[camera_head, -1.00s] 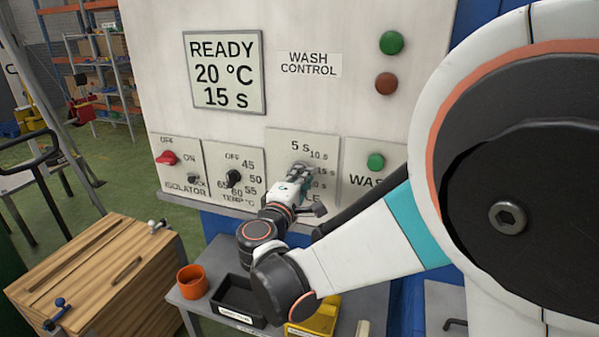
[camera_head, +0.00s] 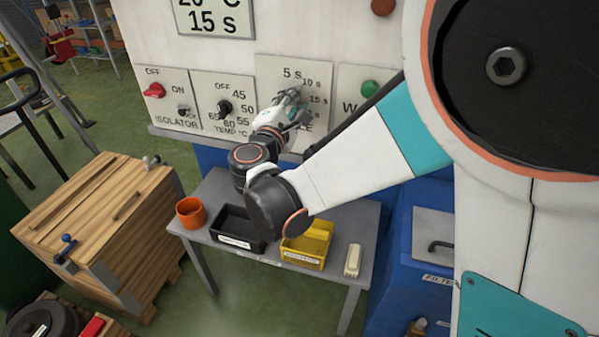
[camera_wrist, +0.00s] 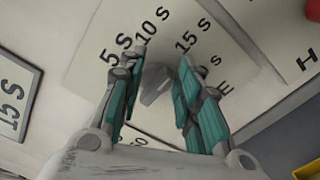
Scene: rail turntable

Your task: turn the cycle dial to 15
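The cycle dial plate (camera_head: 266,72) is on the wall panel, marked 5 s, 10 s, 15 s and a further mark partly covered. In the wrist view its grey knob (camera_wrist: 157,84) lies between my fingers, and the 15 s mark is beside the right finger. Which mark the knob points at is not clear. My gripper (camera_head: 290,98) is at the dial; in the wrist view my gripper (camera_wrist: 160,72) has its fingers apart on either side of the knob, with gaps showing. The display (camera_head: 214,18), cut off at the top, reads 15 s.
Left of the dial are the temperature knob (camera_head: 224,109) and red isolator switch (camera_head: 154,90); right is a green button (camera_head: 370,88). Below, a grey table (camera_head: 338,274) holds an orange cup (camera_head: 189,212), black bin (camera_head: 237,229) and yellow bin (camera_head: 308,245). A wooden crate (camera_head: 95,215) stands left.

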